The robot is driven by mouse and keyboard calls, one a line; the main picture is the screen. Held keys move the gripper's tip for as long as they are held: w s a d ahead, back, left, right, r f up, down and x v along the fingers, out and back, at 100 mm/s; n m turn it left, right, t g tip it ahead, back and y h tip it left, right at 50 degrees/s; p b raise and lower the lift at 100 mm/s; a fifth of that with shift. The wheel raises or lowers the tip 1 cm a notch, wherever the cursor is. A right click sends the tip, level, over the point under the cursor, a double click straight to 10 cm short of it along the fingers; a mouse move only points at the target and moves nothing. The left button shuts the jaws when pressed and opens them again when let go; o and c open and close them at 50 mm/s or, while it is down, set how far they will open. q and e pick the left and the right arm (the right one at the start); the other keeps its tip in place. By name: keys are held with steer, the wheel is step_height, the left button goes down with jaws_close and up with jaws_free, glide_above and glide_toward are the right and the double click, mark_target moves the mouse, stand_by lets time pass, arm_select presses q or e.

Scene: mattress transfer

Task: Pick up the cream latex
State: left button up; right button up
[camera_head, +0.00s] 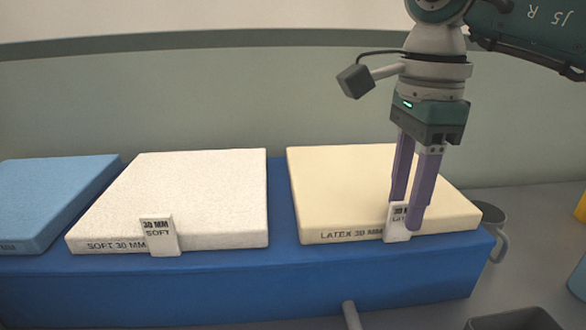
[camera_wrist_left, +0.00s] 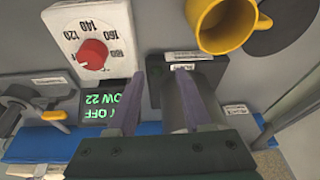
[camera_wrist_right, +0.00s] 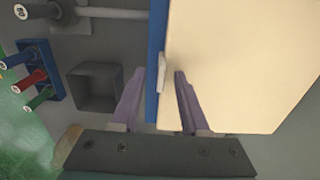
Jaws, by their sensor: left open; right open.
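The cream latex (camera_head: 345,190) is a thick cream slab marked "LATEX 30 MM", lying on the blue stand (camera_head: 400,280) at its right end. A small white tag (camera_head: 397,232) stands at its front edge. My right gripper (camera_head: 406,212) points down at the front edge, its purple fingers open and partly covering the tag. In the right wrist view, the latex (camera_wrist_right: 240,60) fills the right side, and the open fingers (camera_wrist_right: 157,85) lie either side of its edge and the tag. My left gripper (camera_wrist_left: 155,85) is open and empty over another area, seen only in the left wrist view.
A white slab marked "SOFT 30 MM" (camera_head: 190,190) lies left of the latex, with a gap between. A blue slab (camera_head: 55,195) lies farther left. A grey mug (camera_head: 492,225) stands right of the stand. A yellow mug (camera_wrist_left: 228,25) and a red knob (camera_wrist_left: 92,55) show near my left gripper.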

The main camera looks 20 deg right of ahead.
steer(key=shift+f, duration=0.45)
steer(key=shift+w, duration=0.1)
steer(key=shift+c, duration=0.2)
jaws_close()
stand_by(0.8)
